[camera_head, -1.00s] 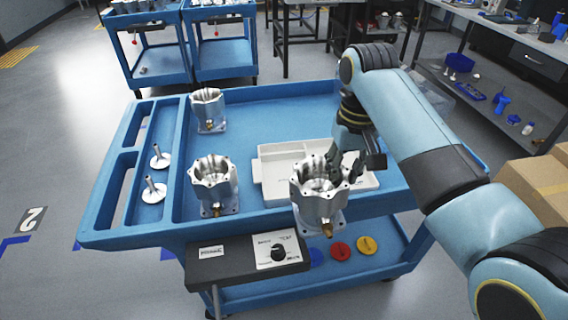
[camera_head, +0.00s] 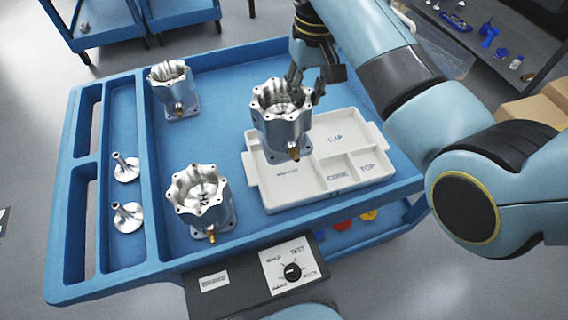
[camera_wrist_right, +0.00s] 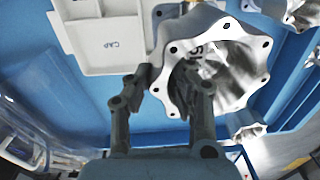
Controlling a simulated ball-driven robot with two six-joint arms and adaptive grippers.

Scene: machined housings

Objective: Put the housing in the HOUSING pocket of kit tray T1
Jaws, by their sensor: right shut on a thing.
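A silver machined housing (camera_head: 282,122) is held upright by its rim in my right gripper (camera_head: 308,86). In the head view it is in front of the left part of the white kit tray (camera_head: 372,186), hiding some of it; the gap beneath it is hard to judge. My left gripper is not in view.
Two more housings stand on the blue cart, one at the back (camera_head: 173,88) and one at the front (camera_head: 200,200). Two metal valve-like parts (camera_head: 125,168) lie in the left channel.

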